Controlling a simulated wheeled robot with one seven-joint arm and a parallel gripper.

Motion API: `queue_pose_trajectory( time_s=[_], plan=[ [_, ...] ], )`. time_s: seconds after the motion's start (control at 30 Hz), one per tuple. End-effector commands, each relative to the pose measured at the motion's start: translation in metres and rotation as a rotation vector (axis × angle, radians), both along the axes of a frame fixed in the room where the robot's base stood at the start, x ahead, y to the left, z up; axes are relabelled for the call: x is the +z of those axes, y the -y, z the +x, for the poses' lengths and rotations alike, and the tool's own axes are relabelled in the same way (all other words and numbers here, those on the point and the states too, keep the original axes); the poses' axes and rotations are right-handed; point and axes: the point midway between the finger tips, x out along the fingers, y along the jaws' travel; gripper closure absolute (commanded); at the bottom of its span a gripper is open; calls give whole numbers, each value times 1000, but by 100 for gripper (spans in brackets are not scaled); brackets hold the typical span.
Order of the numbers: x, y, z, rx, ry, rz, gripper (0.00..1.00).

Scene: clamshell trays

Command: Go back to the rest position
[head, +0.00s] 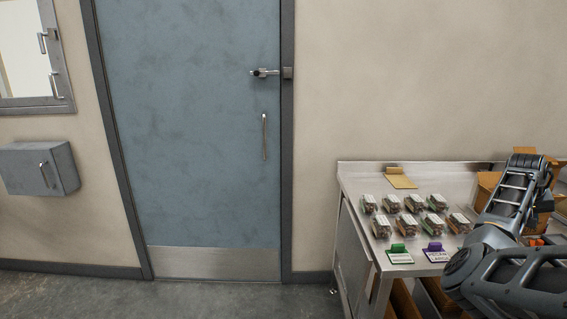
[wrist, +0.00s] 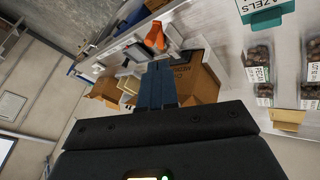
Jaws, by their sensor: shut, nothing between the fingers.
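My gripper (wrist: 157,88) shows in the wrist view with its dark blue fingers shut together and nothing between them. It is in the air, with cardboard boxes behind it in the picture. In the head view my arm is folded at the right edge, and I cannot make out the gripper's fingers there. Several clear clamshell trays (head: 411,228) of brown contents stand in two rows on the steel table (head: 352,180), apart from my arm. A few trays (wrist: 262,75) also show at the right of the wrist view, clear of the fingers.
A green sign (head: 398,250) and a purple sign (head: 435,249) stand at the table's front. A tan holder (head: 398,178) lies at the back. Cardboard boxes (wrist: 197,78) and an orange object (wrist: 155,36) are near my arm. The floor (head: 230,300) before the blue door (head: 190,120) is clear.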

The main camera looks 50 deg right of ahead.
Motion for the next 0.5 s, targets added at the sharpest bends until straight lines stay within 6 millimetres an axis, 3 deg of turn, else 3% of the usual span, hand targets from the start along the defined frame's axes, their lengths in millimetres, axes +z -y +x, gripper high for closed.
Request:
queue_pose_trajectory(
  time_s=[0.13, 0.27, 0.5],
  plan=[
    [-13, -7, 8, 24, -20, -17, 100],
    [-42, -27, 29, 93, -64, -74, 100],
    [-97, -87, 83, 303, -127, -227, 100]
  ],
)
